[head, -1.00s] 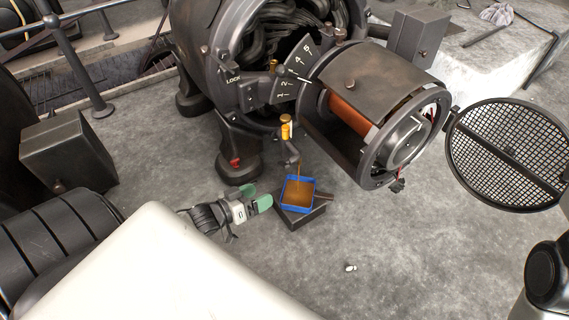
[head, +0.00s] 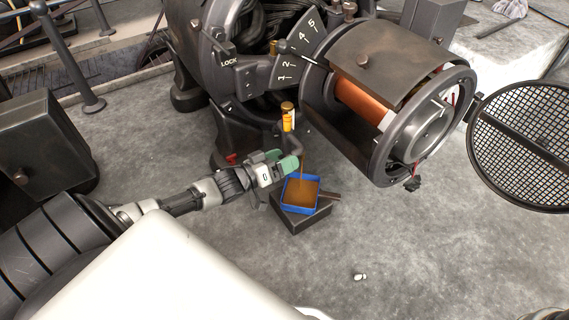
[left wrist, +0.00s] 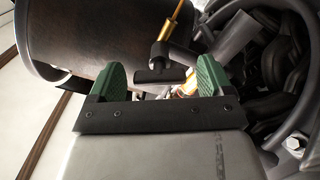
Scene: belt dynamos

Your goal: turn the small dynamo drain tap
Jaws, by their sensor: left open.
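The small drain tap (head: 290,143) hangs below the dynamo housing, with a brass and orange fitting (head: 288,117) above a dark bent spout. A thin brown stream runs from it into a blue-rimmed tray (head: 287,206) of brown liquid. My left gripper (head: 283,160), with green fingertips, is open beside the spout, just above the tray. In the left wrist view a dark T-shaped piece (left wrist: 160,72) on a brass rod appears between the open fingers (left wrist: 158,80). I cannot tell whether they touch it. My right gripper is not in view.
The tray rests on a dark block (head: 302,222) on the grey floor. The dynamo's open drum (head: 375,110) overhangs at the upper right, with a round mesh cover (head: 525,145) beyond it. A numbered lever plate (head: 293,60) sits above the tap.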

